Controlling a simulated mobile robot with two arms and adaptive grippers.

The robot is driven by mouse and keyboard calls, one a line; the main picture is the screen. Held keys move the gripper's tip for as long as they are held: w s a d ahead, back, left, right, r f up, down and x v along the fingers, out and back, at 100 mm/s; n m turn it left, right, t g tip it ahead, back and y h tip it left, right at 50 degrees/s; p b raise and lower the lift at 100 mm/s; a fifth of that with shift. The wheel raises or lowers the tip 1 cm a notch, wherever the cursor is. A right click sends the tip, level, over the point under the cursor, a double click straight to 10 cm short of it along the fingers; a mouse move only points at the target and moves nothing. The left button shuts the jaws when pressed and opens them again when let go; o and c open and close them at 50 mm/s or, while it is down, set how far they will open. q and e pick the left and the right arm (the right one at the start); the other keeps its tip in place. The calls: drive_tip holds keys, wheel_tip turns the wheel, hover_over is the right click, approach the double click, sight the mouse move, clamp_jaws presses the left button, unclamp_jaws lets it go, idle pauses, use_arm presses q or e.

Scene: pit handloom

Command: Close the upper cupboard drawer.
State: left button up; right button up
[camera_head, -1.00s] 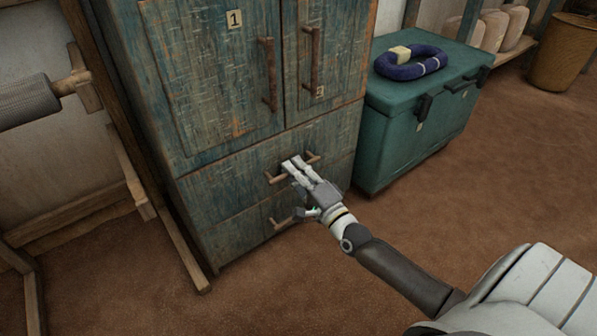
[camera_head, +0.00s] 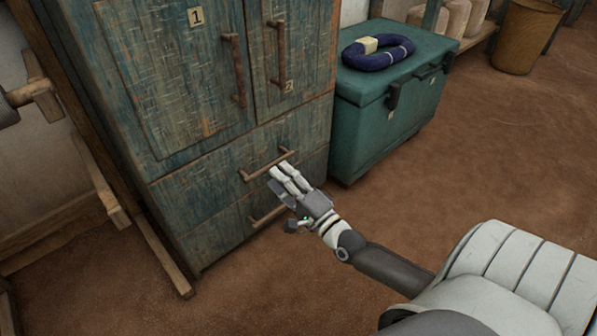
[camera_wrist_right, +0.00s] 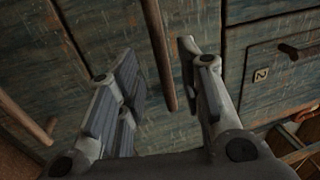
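The upper drawer (camera_head: 200,188) of the worn blue-green cupboard shows below its two doors; its front looks flush with the cupboard face. In the right wrist view the two fingers of my gripper (camera_wrist_right: 158,72) are spread wide with nothing held. The upper drawer's handle (camera_wrist_right: 158,45) shows beyond the gap between them. My left gripper is out of view.
The lower drawer's handle (camera_head: 267,216) is beneath my right gripper. A green chest (camera_head: 372,125) with a dark blue ring (camera_head: 378,54) on top stands right of the cupboard. Wooden loom beams (camera_head: 165,250) are at the left. The brown floor in front is clear.

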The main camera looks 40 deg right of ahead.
drive_tip(key=v, duration=0.7)
idle(0.4)
